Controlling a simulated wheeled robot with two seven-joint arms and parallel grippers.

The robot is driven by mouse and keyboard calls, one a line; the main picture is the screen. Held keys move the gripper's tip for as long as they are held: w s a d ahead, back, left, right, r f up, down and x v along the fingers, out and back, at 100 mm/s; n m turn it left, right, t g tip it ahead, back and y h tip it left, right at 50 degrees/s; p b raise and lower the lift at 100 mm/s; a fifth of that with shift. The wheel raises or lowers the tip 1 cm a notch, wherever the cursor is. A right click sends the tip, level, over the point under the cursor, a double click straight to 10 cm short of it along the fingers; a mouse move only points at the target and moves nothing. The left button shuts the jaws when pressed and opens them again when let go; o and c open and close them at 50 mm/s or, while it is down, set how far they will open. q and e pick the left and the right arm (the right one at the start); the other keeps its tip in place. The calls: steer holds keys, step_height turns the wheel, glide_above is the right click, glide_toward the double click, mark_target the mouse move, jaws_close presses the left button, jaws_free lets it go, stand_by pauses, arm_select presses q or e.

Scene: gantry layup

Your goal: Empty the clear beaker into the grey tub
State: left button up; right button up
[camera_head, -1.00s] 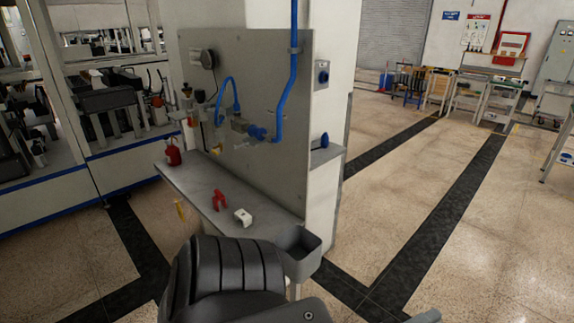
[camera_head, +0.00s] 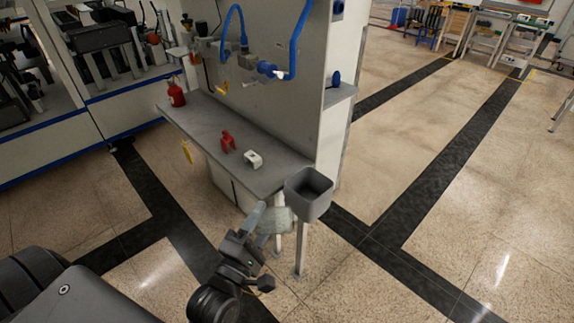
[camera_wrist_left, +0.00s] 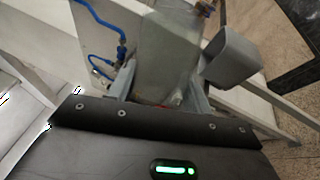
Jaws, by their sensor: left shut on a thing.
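The grey tub (camera_head: 309,193) is an open box on a post at the front right corner of the bench; its inside looks empty from here. My left gripper (camera_head: 268,222) is shut on the clear beaker (camera_head: 279,224), just left of and in front of the tub, apparently a little below its rim in the picture. In the left wrist view the beaker (camera_wrist_left: 166,52) stands between the two fingers (camera_wrist_left: 160,92), with the tub (camera_wrist_left: 233,60) close to its right. Whether the beaker is tilted, and what it contains, I cannot tell. My right gripper is out of view.
The grey bench (camera_head: 205,122) holds a red bottle (camera_head: 176,93), a red clamp-like piece (camera_head: 228,141) and a white block (camera_head: 253,159). An upright panel (camera_head: 285,110) with blue pipes (camera_head: 297,40) rises behind.

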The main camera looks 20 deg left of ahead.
arm_select(q)
steer(key=w+d+m+g+h+p, duration=0.25)
steer(key=w+d+m+h, duration=0.4)
steer(key=w, duration=0.35)
steer(key=w+a+f+m+g+h+p, duration=0.1)
steer(key=w+f+m+g+h, duration=0.15)
steer(key=w, duration=0.45)
steer(key=w+a+f+m+g+h+p, duration=0.1)
steer(key=w+m+h+p, duration=0.2)
steer(key=w, duration=0.4)
steer(key=r+m+y, duration=0.1)
steer(key=m, duration=0.3)
steer(key=d+r+m+g+y+p, duration=0.1)
steer(key=r+m+y, duration=0.1)
steer(key=m, duration=0.3)
steer(key=r+m+y+p, duration=0.1)
steer(key=r+m+y, duration=0.1)
steer(key=m, duration=0.2)
steer(key=shift+s+d+m+g, duration=0.2)
steer(key=shift+s+m+g, duration=0.1)
steer(key=shift+s+m, duration=0.1)
